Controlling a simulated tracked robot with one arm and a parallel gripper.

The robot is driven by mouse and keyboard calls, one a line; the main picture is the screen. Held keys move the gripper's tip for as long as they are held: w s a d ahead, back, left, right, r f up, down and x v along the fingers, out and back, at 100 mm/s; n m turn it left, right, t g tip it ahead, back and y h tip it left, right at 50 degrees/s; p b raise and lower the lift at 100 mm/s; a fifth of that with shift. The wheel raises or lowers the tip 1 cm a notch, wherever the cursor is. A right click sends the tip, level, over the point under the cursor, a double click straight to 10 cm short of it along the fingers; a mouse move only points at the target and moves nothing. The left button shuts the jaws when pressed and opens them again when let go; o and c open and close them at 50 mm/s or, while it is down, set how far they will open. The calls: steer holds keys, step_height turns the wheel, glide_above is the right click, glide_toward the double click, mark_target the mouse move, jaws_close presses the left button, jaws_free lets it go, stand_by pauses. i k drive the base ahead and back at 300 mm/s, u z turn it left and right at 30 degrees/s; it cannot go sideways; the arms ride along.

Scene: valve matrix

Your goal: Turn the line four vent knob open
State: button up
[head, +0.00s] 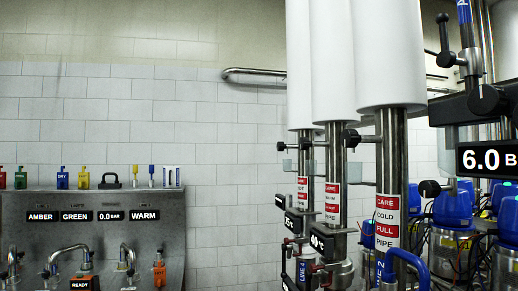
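Several steel pipes with white upper sleeves stand right of centre, and black knobs stick out from pipes. One black knob (352,138) is at the middle pipe (335,150), a smaller one (281,146) is at the far left pipe, and another (430,189) is by the near pipe (391,150). A blue label (303,272) low on the left pipe appears to read LINE 4, but its end is cut off. I cannot tell which knob is the line four vent knob or whether it is open. My gripper is not in view.
A grey panel (105,240) on the left bears small displays, hoses and coloured tags. Blue-topped kegs (453,208) and a 6.0 display (487,159) crowd the right. Tiled wall (235,170) shows between panel and pipes.

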mark_target(281, 147)
steer(key=k, duration=0.5)
steer(key=z, duration=0.15)
steer(key=i, duration=0.9)
steer(key=u, duration=0.05)
steer(key=k, duration=1.2)
steer(key=u, duration=0.65)
steer(key=i, duration=1.15)
steer(key=u, duration=0.65)
steer(key=i, duration=1.35)
steer(key=z, duration=0.05)
